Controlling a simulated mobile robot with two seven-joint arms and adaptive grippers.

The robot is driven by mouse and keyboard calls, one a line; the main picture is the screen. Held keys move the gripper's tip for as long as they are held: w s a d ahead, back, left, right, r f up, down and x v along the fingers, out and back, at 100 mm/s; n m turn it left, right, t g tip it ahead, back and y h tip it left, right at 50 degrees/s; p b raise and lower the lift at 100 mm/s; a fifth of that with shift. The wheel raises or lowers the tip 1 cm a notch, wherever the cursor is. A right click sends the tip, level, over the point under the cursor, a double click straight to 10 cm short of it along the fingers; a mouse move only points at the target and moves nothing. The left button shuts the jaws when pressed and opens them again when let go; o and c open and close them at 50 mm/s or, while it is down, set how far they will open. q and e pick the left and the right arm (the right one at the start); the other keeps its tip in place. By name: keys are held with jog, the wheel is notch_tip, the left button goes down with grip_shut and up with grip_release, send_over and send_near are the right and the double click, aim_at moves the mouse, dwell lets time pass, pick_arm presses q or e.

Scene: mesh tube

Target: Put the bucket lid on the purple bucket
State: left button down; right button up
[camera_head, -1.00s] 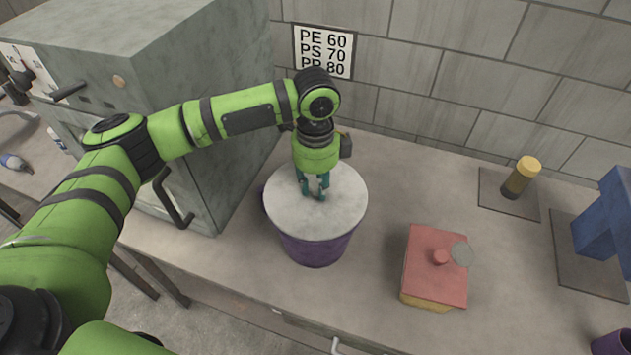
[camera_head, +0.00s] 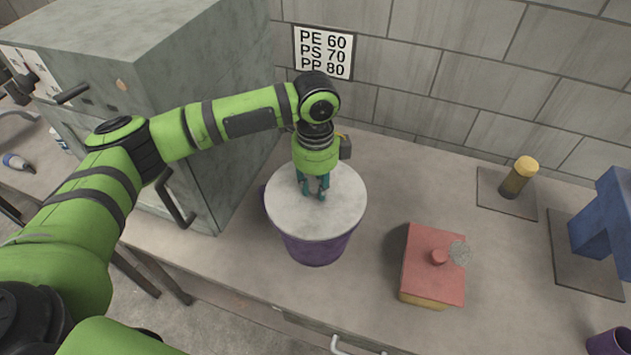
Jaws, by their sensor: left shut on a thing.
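The purple bucket (camera_head: 316,248) stands upright on the counter, left of the picture's middle. The bucket lid (camera_head: 312,220), a round pale grey disc, lies over the bucket's mouth and hides its inside. It looks about level and centred; I cannot tell whether it is fully seated on the rim. My left gripper (camera_head: 318,195) points down at the middle of the lid, with its teal fingers shut on the lid's handle, which they mostly hide. My right gripper is not in view.
A red-topped box (camera_head: 431,276) with a knob stands to the right of the bucket. A yellow-capped cylinder (camera_head: 519,178) and a blue object (camera_head: 606,228) stand on dark mats farther right. A large grey oven-like cabinet (camera_head: 190,110) is close on the left. Counter between bucket and red box is clear.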

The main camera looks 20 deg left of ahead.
pick_arm(q)
jog(key=shift+f+p, duration=0.4)
jog(key=shift+p, duration=0.45)
dwell(1.1)
jog(key=shift+c, duration=2.2)
grip_release()
jog(key=shift+r+p, duration=2.45)
jog(key=shift+p, duration=0.15)
jog(key=shift+r, duration=1.05)
jog(key=shift+s+f, duration=0.1)
